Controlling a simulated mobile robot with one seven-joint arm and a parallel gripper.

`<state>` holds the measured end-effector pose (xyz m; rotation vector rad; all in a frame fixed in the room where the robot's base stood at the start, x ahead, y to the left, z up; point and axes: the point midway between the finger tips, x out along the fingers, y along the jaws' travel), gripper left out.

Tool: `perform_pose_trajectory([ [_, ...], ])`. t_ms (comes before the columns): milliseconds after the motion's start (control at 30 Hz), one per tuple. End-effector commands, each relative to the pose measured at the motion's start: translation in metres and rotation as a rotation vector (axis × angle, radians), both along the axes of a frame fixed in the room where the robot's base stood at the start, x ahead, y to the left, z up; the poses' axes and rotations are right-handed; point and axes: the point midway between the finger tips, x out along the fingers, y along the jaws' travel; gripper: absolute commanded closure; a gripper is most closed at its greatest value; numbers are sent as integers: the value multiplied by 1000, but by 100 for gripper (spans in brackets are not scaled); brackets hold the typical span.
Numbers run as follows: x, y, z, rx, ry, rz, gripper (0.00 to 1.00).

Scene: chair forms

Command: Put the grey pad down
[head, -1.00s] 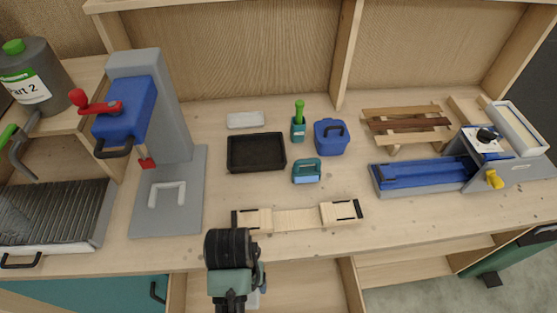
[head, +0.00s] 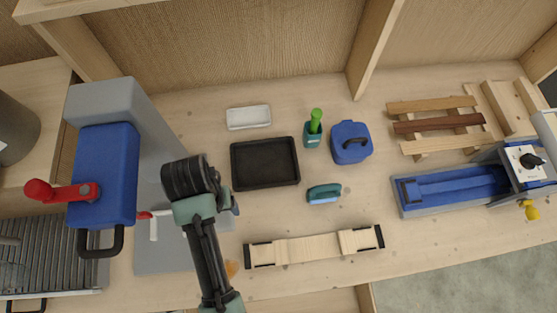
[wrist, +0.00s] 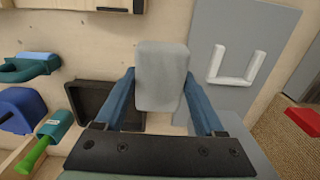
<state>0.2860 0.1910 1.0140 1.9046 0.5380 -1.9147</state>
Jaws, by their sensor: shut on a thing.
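The grey pad (wrist: 162,75) is a rounded light-grey block in the wrist view. My gripper (wrist: 160,85) is shut on it, with a blue finger at each side. The pad looks clear of the bench, between the black tray (wrist: 97,105) and the press's grey base plate (wrist: 232,85). In the head view my wrist hides the pad, and only a bit of a finger shows to the left of the black tray (head: 234,178).
The tall press (head: 105,175) with a red handle stands close on the left. A white dish (head: 248,118), green-handled tool (head: 314,130), blue box (head: 350,143) and teal-blue handled block (head: 324,194) stand nearby. A wooden strip (head: 312,247) lies in front.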

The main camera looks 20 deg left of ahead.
Motion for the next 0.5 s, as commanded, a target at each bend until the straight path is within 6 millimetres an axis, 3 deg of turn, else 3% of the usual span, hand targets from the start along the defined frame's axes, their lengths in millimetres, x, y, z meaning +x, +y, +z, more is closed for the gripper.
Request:
perform_pose_trajectory([
  [333, 0, 0, -1, -1, 1, 0, 82],
  [500, -1, -1, -25, -3, 4, 0, 82],
])
